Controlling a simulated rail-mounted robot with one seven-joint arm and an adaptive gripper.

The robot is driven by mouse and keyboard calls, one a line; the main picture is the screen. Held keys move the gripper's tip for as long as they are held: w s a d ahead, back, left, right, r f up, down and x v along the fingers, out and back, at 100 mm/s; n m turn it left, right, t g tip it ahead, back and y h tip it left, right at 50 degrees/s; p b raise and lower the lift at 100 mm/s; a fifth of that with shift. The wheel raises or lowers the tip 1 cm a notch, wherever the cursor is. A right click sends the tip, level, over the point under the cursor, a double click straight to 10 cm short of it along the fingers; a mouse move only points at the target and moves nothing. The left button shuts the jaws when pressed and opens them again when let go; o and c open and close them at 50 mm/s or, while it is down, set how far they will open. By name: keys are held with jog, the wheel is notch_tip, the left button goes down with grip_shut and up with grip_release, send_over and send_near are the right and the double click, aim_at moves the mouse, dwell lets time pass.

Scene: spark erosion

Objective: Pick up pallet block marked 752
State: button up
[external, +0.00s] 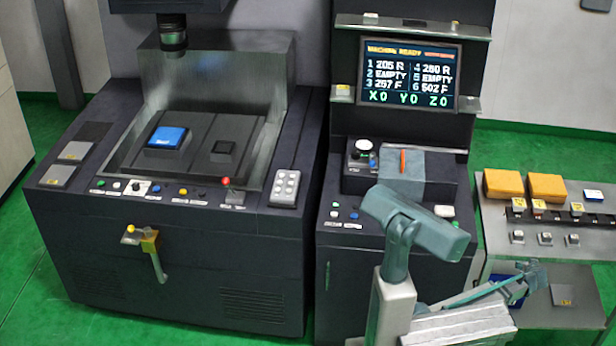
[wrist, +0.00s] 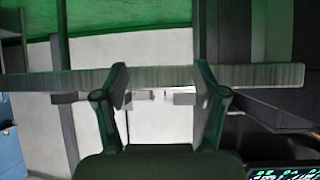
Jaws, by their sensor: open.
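I cannot read the number 752 on anything in either view. Small blocks with yellow tags (external: 539,206) stand in a row on the upper shelf of the stand at the right in the external view; their markings are too small to read. My gripper (external: 532,276) is low at the right in that view, in front of the stand and below its upper shelf. In the wrist view my gripper (wrist: 162,84) is open, its two fingers apart with nothing held between them. A long grey bar (wrist: 160,77) crosses the wrist view at the fingertips; I cannot tell whether they touch.
Two orange boxes (external: 502,184) sit at the back of the upper shelf. The lower shelf (external: 580,273) holds a grey plate (external: 563,295) and a blue item partly behind my arm. The machine tank (external: 223,148) holds a blue-topped block. A screen (external: 410,74) lists numbered slots.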

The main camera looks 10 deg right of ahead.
aim_at(519, 234)
jog(key=w+r, duration=0.1)
jog(key=r, duration=0.2)
jog(key=w+a+r+t+p, duration=0.1)
jog(key=w+r, duration=0.1)
jog(key=w+r+n+t, duration=0.1)
jog(key=r, duration=0.2)
jog(key=shift+w+a+r+y, duration=0.2)
jog(key=shift+a+r+y, duration=0.1)
jog(key=shift+a+r, duration=0.05)
jog(key=shift+w+d+t, duration=0.1)
jog(key=shift+w+t, duration=0.2)
jog(key=shift+w, duration=0.1)
jog(key=p+x, duration=0.1)
jog(key=x, duration=0.3)
jog(key=shift+w+d+f+p, duration=0.1)
jog(key=shift+w+f+p, duration=0.15)
jog(key=shift+w+p, duration=0.05)
jog(key=p+x, duration=0.2)
jog(key=x, duration=0.2)
jog(key=shift+w+d, duration=0.15)
jog(key=shift+w, duration=0.15)
jog(key=shift+w+f, duration=0.2)
jog(key=shift+w, duration=0.05)
jog(key=shift+c, duration=0.3)
grip_shut()
